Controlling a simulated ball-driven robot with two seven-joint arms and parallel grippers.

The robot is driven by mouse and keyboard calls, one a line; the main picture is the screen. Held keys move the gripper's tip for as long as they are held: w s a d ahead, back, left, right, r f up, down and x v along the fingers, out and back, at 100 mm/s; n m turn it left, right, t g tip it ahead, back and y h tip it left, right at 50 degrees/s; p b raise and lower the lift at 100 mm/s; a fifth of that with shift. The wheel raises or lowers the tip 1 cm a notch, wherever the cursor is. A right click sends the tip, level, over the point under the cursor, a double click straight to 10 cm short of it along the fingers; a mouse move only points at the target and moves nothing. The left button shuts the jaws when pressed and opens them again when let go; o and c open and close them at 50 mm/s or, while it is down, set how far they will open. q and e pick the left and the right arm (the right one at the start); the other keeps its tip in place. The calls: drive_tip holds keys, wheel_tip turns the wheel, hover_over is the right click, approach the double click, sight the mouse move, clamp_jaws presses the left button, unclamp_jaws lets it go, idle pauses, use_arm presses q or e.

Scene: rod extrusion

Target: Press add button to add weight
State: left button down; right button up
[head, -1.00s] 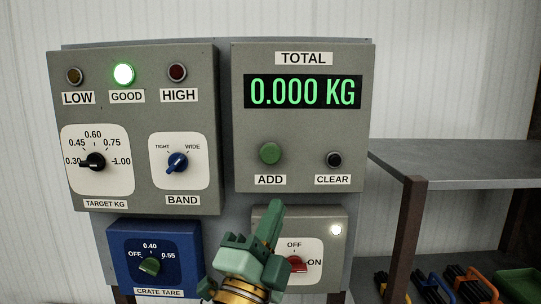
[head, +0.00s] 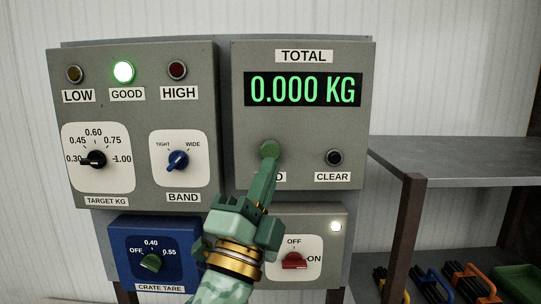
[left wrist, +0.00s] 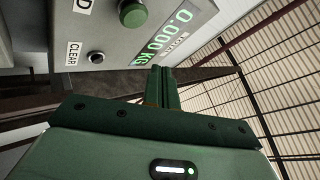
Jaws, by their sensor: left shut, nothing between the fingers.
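The green ADD button (head: 270,150) is on the grey TOTAL panel (head: 300,125), under a display (head: 302,90) reading 0.000 KG. My left gripper (head: 269,164) is shut and empty, its fingertips overlapping the button's lower edge in the head view and hiding part of the ADD label. I cannot tell whether they touch the button. In the left wrist view the ADD button (left wrist: 133,13) shows at the top, left of my shut left fingers (left wrist: 162,72). My right gripper is not in view.
The black CLEAR button (head: 334,158) is right of ADD. A lit GOOD lamp (head: 123,72), TARGET KG knob (head: 95,160) and BAND knob (head: 177,161) are on the left panel. Below are the CRATE TARE box (head: 150,262) and a red ON/OFF switch (head: 294,261). A grey shelf (head: 460,160) stands at right.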

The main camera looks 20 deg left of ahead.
sight(274, 145)
use_arm(q)
drive_tip(key=shift+w+a+b, duration=0.15)
drive_tip(key=shift+w+a, duration=0.1)
drive_tip(key=shift+w, duration=0.65)
drive_tip(key=shift+w+a+b, duration=0.1)
drive_tip(key=shift+w+a, duration=0.15)
drive_tip(key=shift+w, duration=0.6)
drive_tip(key=shift+w+a+b, duration=0.15)
drive_tip(key=shift+w+a, duration=0.1)
drive_tip(key=shift+w, duration=0.65)
drive_tip(key=shift+w, duration=0.15)
drive_tip(key=shift+w+a, duration=0.1)
drive_tip(key=shift+w, duration=0.15)
drive_tip(key=shift+w+a, duration=0.15)
drive_tip(key=shift+w, duration=0.3)
idle(0.7)
drive_tip(key=shift+s, duration=0.1)
drive_tip(key=shift+s+d, duration=0.25)
drive_tip(key=shift+s, duration=0.5)
